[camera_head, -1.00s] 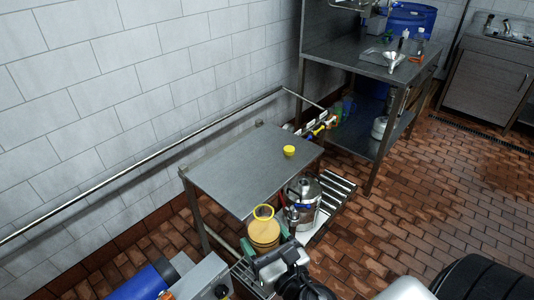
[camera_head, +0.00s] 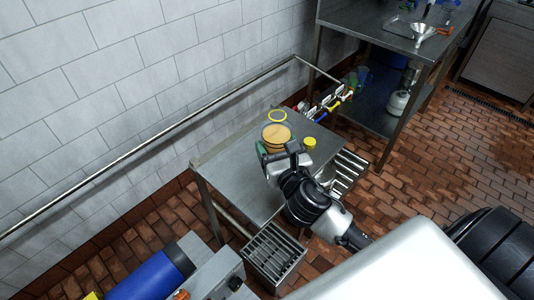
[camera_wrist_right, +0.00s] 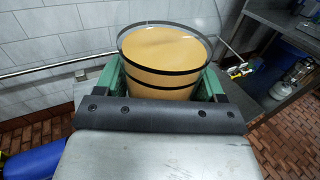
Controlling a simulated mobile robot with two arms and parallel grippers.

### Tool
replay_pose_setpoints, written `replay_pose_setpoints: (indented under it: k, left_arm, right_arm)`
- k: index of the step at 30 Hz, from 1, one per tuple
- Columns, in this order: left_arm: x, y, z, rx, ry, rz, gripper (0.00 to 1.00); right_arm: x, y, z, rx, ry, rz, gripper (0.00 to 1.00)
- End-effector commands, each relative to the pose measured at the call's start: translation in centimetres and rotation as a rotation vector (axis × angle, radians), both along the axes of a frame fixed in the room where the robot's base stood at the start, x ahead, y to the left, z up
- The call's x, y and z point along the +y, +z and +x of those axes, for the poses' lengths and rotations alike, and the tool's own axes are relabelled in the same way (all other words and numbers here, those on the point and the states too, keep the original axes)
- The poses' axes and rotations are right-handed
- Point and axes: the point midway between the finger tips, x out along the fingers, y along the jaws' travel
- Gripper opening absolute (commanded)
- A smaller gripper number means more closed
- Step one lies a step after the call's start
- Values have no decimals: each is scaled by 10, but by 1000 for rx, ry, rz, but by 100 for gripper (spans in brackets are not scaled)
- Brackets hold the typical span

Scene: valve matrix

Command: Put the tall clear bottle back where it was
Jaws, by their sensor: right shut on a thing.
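My right gripper (camera_head: 280,153) is shut on a round clear-walled container with tan contents, which appears to be the tall clear bottle (camera_head: 276,136). In the head view its open top shows as a yellow ring. In the right wrist view the bottle (camera_wrist_right: 165,55) stands roughly upright between the green fingers (camera_wrist_right: 160,82), with dark bands around it; its lower part is hidden. It is over the far part of the low steel table (camera_head: 235,173); I cannot tell if it touches the top. A yellow cap (camera_head: 310,143) lies on the table just right of it. My left gripper is not in view.
A wall rail (camera_head: 150,138) runs behind the table. A taller steel bench (camera_head: 345,15) with a funnel (camera_head: 422,31) stands at the back right. Colourful tools (camera_head: 335,102) hang beyond the table. A grated metal box (camera_head: 272,253) is at the near end. The table's left part is clear.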

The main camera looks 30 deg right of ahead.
Motion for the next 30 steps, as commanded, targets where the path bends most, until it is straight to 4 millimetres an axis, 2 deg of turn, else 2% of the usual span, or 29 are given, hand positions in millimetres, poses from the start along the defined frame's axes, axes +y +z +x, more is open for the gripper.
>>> replay_pose_setpoints:
  k: [3, 9, 18, 30]
  left_arm:
    - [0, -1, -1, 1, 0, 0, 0]
    - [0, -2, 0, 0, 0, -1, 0]
    - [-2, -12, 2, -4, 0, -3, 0]
    - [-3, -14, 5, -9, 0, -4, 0]
  right_arm:
    - [2, -12, 23, -4, -1, 1, 46]
    - [3, -23, 39, -3, 0, 1, 46]
    - [3, -62, 39, 0, 1, 0, 46]
    - [3, -66, 39, -2, 2, -1, 46]
